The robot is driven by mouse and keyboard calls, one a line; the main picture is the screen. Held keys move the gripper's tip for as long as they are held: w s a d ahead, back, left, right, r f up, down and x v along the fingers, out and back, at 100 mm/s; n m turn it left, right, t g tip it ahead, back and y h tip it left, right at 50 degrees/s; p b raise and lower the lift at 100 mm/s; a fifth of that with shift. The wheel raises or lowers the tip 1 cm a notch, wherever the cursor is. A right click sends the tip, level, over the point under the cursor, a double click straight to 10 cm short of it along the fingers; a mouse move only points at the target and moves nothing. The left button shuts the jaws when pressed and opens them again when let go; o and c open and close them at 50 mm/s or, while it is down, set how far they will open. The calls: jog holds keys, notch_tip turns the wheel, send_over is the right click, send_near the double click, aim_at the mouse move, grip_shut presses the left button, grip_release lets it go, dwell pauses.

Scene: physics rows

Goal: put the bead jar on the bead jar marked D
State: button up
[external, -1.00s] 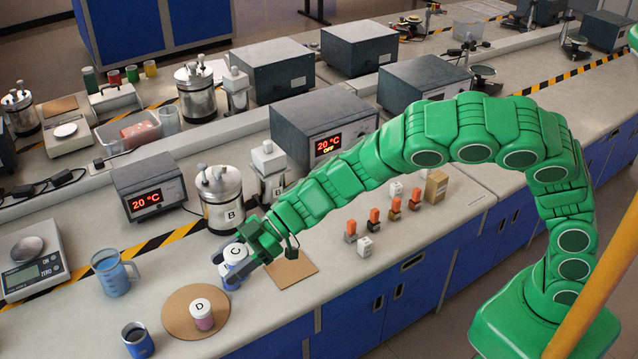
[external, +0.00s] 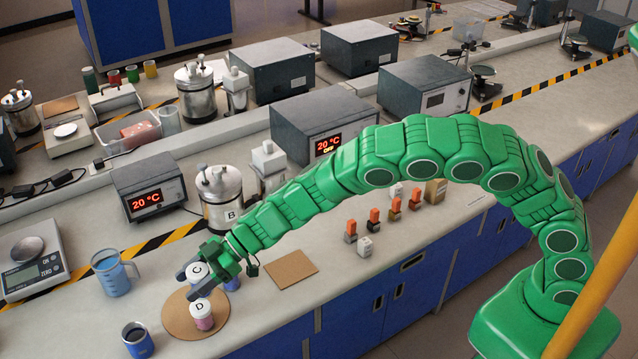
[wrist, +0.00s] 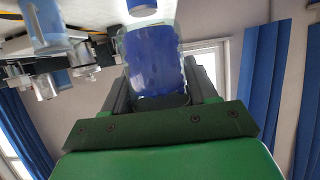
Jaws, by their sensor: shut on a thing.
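My gripper (external: 196,281) is shut on a white-lidded jar marked C (external: 197,270). In the wrist view the held jar (wrist: 152,60) shows blue contents between the fingers. The jar marked D (external: 201,317), with a white lid and pink contents, stands upright on a round brown mat (external: 177,317). The held jar appears just above and behind jar D in the external view. A finger covers the held jar's lower part, so I cannot tell whether the two jars touch.
Another jar with blue contents (external: 232,283) stands right of my gripper, partly hidden. A blue mug (external: 137,340) is front left and a blue measuring jug (external: 112,274) behind left. A square brown mat (external: 290,270) lies bare. A steel vessel marked B (external: 217,198) stands behind.

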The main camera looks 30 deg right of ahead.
jog(key=shift+w+a+f, duration=0.3)
jog(key=shift+a+f, duration=0.1)
jog(key=shift+f, duration=0.2)
jog(key=shift+w+a+f, duration=0.25)
jog(key=shift+a+f, duration=0.1)
jog(key=shift+f, duration=1.7)
jog(key=shift+f, duration=0.15)
jog(key=o, duration=1.1)
jog(key=v, duration=1.2)
